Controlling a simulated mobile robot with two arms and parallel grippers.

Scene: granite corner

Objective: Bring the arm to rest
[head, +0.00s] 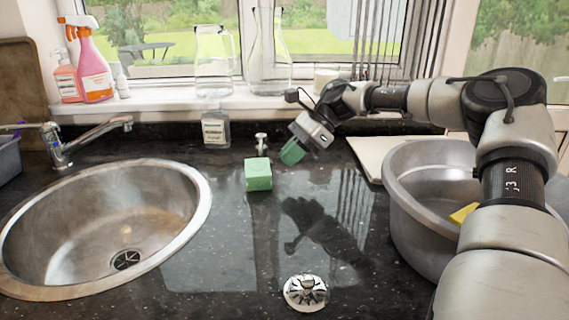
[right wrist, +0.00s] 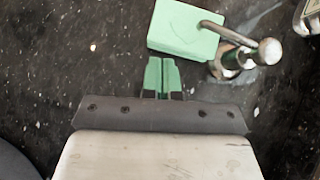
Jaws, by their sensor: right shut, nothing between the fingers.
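My right arm comes in from the right in the head view. My right gripper (head: 292,153) has green fingertips and hangs above the dark granite counter (head: 230,225), apart from everything on it. In the right wrist view its green fingers (right wrist: 162,78) are together, with nothing between them. A green sponge block (head: 258,174) stands on the counter to the left of the gripper. It also shows in the right wrist view (right wrist: 184,28), just beyond the fingertips and apart from them. My left gripper is not in view.
A round steel sink (head: 110,215) with a tap (head: 90,135) is at left. A grey basin (head: 420,230) holding something yellow (head: 463,213) is at right. A small metal fixture (head: 262,144) and a bottle (head: 215,128) stand behind the sponge. A metal drain (head: 306,292) lies in front.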

